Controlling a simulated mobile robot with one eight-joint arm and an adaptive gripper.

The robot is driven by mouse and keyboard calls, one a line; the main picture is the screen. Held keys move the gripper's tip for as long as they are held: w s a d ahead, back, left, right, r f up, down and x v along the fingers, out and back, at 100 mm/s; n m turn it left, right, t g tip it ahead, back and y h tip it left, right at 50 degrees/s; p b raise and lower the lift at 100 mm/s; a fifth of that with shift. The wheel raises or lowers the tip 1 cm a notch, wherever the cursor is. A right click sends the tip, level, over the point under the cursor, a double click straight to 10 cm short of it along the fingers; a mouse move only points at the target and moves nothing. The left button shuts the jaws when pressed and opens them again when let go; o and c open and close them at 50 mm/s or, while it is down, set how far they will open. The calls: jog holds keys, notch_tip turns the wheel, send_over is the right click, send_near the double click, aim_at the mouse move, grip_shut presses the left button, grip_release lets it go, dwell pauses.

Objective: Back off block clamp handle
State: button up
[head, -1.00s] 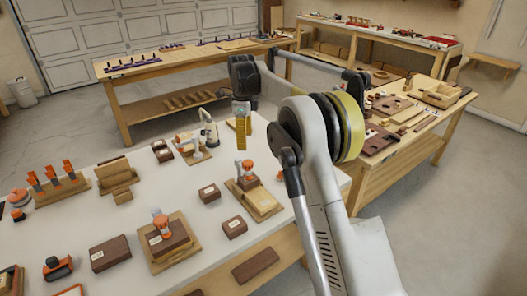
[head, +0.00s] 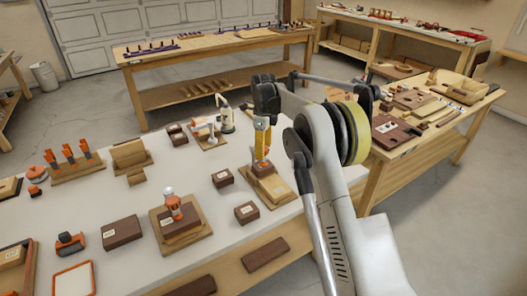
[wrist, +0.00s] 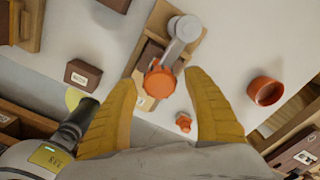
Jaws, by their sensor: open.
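The block clamp has an orange handle (wrist: 160,82) and a grey arm (wrist: 183,35) over a dark block on a wooden base (wrist: 212,18). In the wrist view the handle lies between my open yellow fingers (wrist: 160,78), near their tips, with space on both sides. I cannot tell the height left between the fingertips and the handle. No contact shows.
A similar clamp with an orange handle (head: 173,205) stands nearer on the white bench. Dark labelled blocks (head: 222,177) and (head: 246,211) lie close by. The wrist view shows an orange cup (wrist: 265,91) and a small orange piece (wrist: 184,122).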

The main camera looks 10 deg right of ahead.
jog(key=c, duration=1.2)
